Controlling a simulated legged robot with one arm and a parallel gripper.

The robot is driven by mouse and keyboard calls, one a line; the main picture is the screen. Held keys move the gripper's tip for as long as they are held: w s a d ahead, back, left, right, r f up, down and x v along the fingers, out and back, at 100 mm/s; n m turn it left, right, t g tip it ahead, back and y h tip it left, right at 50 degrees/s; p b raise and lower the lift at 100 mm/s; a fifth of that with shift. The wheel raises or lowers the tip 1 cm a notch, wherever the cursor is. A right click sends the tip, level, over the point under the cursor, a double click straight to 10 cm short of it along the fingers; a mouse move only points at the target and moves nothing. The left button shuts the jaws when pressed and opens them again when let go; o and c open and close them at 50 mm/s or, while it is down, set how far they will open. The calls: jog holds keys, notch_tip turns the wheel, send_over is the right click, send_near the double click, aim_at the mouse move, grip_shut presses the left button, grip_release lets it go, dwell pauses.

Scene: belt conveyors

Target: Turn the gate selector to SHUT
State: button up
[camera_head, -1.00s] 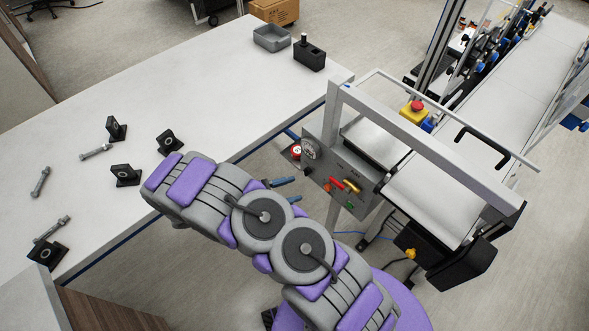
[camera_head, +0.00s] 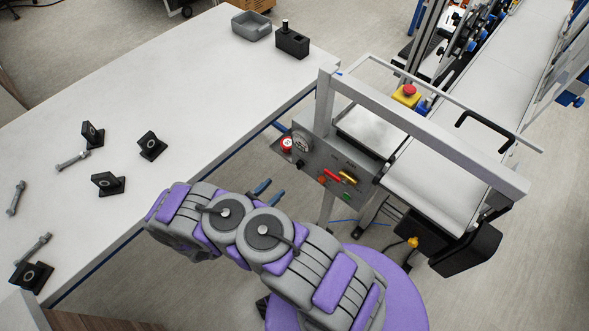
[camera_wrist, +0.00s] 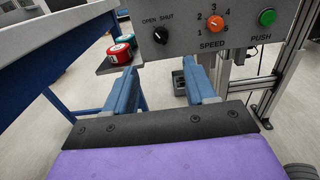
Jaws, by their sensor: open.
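The gate selector (camera_wrist: 161,36) is a small black knob on the grey control panel, below the printed words OPEN and SHUT in the wrist view. In the head view my gripper (camera_head: 270,190) is to the left of the control panel (camera_head: 314,164), with clear space between. The selector cannot be made out surely in that view.
The panel also bears an orange speed dial (camera_wrist: 215,25) and a green push button (camera_wrist: 267,17). Red and green round items (camera_wrist: 120,50) sit on a small shelf left of the knob. A white table (camera_head: 190,90) with brackets and bolts is left; a conveyor (camera_head: 435,185) is right.

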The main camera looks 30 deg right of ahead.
aim_at(297, 167)
jog(key=b+x, duration=0.2)
jog(key=x, duration=1)
jog(key=shift+f, duration=0.1)
grip_shut()
